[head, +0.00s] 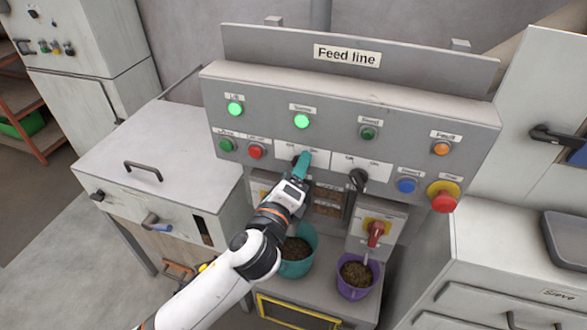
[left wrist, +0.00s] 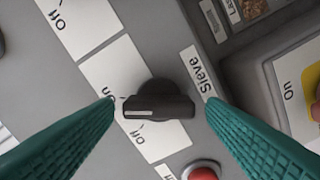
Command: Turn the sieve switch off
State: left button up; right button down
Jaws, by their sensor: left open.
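The sieve switch (left wrist: 158,106) is a black rotary knob on a white plate marked On and Off, with a label reading Sieve beside it in the left wrist view. The knob's white line points left there, closer to the On mark than to Off. My left gripper (head: 301,166) is open at the panel, its teal fingers (left wrist: 160,125) on either side of the knob. Neither finger clearly touches it. In the head view the gripper mostly hides this switch.
A second black knob (head: 358,179) sits to the right. Near it are a blue button (head: 407,186) and a red emergency stop (head: 443,197). A red button (head: 255,152) is to the left. Teal (head: 299,266) and purple (head: 355,290) buckets of pellets stand below.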

pick_arm(q)
jog(key=c, duration=1)
jog(key=shift+n, duration=0.4)
jog(key=n, duration=1.1)
jog(key=shift+f, duration=0.3)
jog(key=o, duration=1)
